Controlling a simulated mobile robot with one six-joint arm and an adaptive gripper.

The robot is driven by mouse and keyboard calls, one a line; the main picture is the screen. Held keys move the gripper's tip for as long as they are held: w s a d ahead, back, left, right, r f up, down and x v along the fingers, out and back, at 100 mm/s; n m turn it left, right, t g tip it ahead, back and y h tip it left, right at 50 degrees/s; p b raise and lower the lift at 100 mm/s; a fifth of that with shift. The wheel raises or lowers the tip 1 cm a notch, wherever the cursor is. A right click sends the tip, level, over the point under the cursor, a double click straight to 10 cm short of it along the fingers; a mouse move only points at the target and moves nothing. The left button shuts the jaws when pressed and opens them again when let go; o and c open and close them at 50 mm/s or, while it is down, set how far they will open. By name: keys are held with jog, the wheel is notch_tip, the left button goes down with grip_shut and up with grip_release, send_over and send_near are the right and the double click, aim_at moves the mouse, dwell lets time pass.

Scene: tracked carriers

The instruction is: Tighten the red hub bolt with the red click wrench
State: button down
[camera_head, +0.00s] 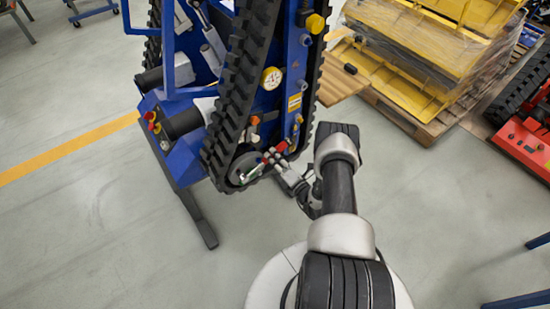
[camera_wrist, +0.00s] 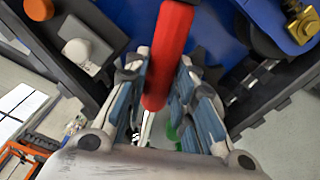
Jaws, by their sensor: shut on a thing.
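The red click wrench (camera_wrist: 172,50) shows its red handle between my gripper's fingers in the wrist view. My gripper (camera_wrist: 163,68) is shut on this handle. A thin silver shaft (camera_wrist: 147,126) runs on below it, with something green beside it. In the head view my gripper (camera_head: 279,163) is at the lower end of the blue carrier, beside the right edge of the near track. The wrench shows there as a small red and silver piece across the grey hub wheel (camera_head: 240,169). I cannot make out the red hub bolt, nor whether the wrench touches it.
The blue tracked carrier (camera_head: 290,85) stands tilted up with black tracks (camera_head: 237,90), a yellow gauge (camera_head: 271,78) and several knobs. Yellow wrapped parts on a pallet (camera_head: 425,120) are at upper right. A red tracked machine (camera_head: 525,148) is at far right. The lower-left floor is clear.

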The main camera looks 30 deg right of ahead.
jog(key=shift+a+r+n+p, duration=0.25)
jog(key=shift+r+n+p, duration=0.2)
jog(key=shift+r, duration=0.1)
jog(key=shift+a+r+n+p, duration=0.25)
jog(key=shift+r+n+p, duration=0.2)
jog(key=shift+r, duration=0.1)
jog(key=a+r+n+p, duration=0.5)
jog(key=a+n, duration=0.1)
jog(key=n, duration=0.1)
jog(key=shift+a+r, duration=0.25)
dwell(1.2)
jog(key=shift+s, duration=0.1)
jog(key=shift+d+f+m+b, duration=0.3)
jog(key=shift+d+m+b, duration=0.1)
jog(key=shift+d+b, duration=0.15)
jog(key=shift+d+f+m+b, duration=0.4)
jog(key=shift+d+m+b, duration=0.2)
jog(key=shift+d, duration=0.05)
